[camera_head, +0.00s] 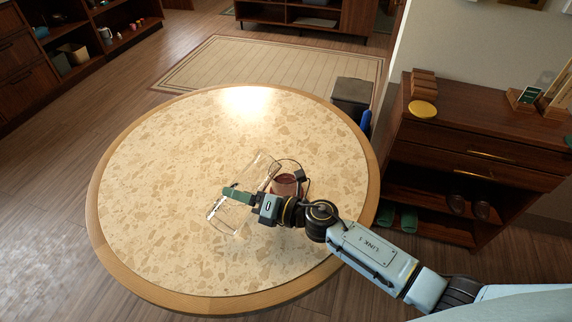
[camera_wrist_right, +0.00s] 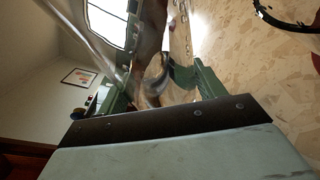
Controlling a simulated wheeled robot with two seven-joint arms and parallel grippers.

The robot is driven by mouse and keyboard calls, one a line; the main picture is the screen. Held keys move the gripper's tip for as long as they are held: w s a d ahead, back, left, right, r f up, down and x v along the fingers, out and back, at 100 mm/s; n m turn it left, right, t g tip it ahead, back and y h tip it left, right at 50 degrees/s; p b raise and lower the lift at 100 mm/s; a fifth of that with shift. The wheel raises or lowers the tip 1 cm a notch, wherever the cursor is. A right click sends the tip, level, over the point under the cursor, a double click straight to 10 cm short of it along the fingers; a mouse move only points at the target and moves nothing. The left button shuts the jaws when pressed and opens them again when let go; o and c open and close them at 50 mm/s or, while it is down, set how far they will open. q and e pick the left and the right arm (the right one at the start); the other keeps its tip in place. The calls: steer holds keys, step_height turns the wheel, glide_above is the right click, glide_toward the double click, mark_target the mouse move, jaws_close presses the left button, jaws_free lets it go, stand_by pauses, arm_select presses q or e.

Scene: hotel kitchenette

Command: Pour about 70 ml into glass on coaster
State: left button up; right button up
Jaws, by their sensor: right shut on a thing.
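My right gripper (camera_head: 238,196) is over the round table and is shut on a clear glass vessel (camera_head: 262,167). The vessel is tilted well over, with its wide end toward the lower left. In the right wrist view, the gripper (camera_wrist_right: 160,85) has its green fingers either side of the clear vessel (camera_wrist_right: 152,50). A reddish-brown, cup-like thing (camera_head: 285,186) stands on the table just right of the gripper, partly hidden by my wrist. I cannot tell whether it is the glass or something behind it. I cannot make out the coaster or any liquid stream. My left gripper is out of view.
The round stone-patterned table (camera_head: 160,180) is mostly bare, with free room to the left and back. A dark bin (camera_head: 352,97) stands behind its right edge. A wooden cabinet (camera_head: 480,140) stands at the right. A thin dark curved thing (camera_wrist_right: 285,18) lies at the wrist view's upper right.

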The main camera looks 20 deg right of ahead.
steer(key=shift+r, duration=0.2)
steer(key=shift+w+d+r+n+h+p, duration=0.25)
steer(key=shift+n+p, duration=0.45)
steer(key=shift+p, duration=0.45)
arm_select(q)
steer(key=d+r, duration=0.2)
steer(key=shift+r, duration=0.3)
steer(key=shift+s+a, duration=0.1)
arm_select(e)
steer(key=shift+s, duration=0.1)
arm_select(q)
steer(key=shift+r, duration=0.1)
